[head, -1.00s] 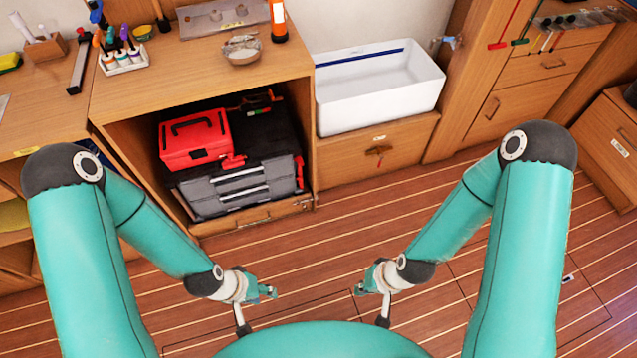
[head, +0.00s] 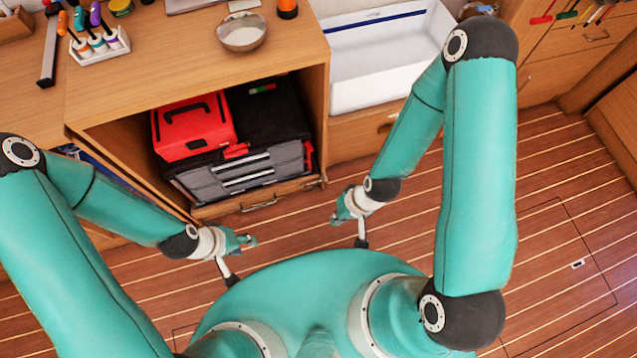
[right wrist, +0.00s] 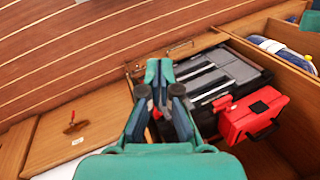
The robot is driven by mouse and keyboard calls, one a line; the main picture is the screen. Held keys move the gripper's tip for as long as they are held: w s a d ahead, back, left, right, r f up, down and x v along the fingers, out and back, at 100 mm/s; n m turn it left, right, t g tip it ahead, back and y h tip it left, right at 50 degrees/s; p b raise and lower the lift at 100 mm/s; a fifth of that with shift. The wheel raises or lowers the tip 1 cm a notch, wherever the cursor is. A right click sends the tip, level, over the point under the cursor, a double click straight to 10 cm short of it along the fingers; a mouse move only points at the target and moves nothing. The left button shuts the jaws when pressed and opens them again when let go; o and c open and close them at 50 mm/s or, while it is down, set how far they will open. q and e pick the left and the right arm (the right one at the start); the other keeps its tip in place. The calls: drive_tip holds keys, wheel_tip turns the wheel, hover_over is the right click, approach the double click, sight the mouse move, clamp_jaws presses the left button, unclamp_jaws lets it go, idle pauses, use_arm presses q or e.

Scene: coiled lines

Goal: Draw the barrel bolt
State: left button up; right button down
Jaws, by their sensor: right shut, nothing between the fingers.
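A small metal fitting (head: 318,183), possibly the barrel bolt, is at the right end of the low front below the open cabinet bay. It also seems to show in the right wrist view (right wrist: 132,70), but it is too small to make out its parts. My right gripper (head: 338,217) is shut and empty, above the floor in front of that fitting and apart from it. Its closed fingers (right wrist: 158,70) show in the right wrist view. My left gripper (head: 247,241) hangs over the floor further left, with nothing visible in it; its jaw opening is unclear.
The bay holds a red toolbox (head: 192,126) and a grey drawer case (head: 240,172). A bar handle (head: 260,204) is on the front below. A white sink (head: 375,65) stands to the right. A bowl (head: 241,31) is on the bench. The floor (head: 530,180) at right is clear.

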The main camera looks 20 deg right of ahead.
drive_tip(key=w+d+f+m+y+b, duration=0.1)
drive_tip(key=w+d+f+m+b, duration=0.3)
drive_tip(key=w+f+m+b, duration=0.2)
drive_tip(key=w+d+f+m+t+b, duration=0.1)
drive_tip(key=w+d+f+m+b, duration=0.3)
drive_tip(key=w+f+m+b, duration=0.3)
drive_tip(key=w+d+f+m+y+b, duration=0.1)
drive_tip(key=w+d+f+m+b, duration=0.3)
drive_tip(key=w+f+b, duration=0.7)
wheel_tip(320, 180, down, 12)
drive_tip(key=m+b, duration=0.2)
drive_tip(key=b, duration=0.3)
drive_tip(key=shift+y+b, duration=0.3)
drive_tip(key=shift+b, duration=0.1)
drive_tip(key=shift+w+f, duration=0.1)
drive_tip(key=w+a+r+b+x, duration=0.1)
drive_tip(key=b+x, duration=0.3)
drive_tip(key=x, duration=0.9)
drive_tip(key=shift+a+f, duration=0.15)
drive_tip(key=shift+a, duration=0.2)
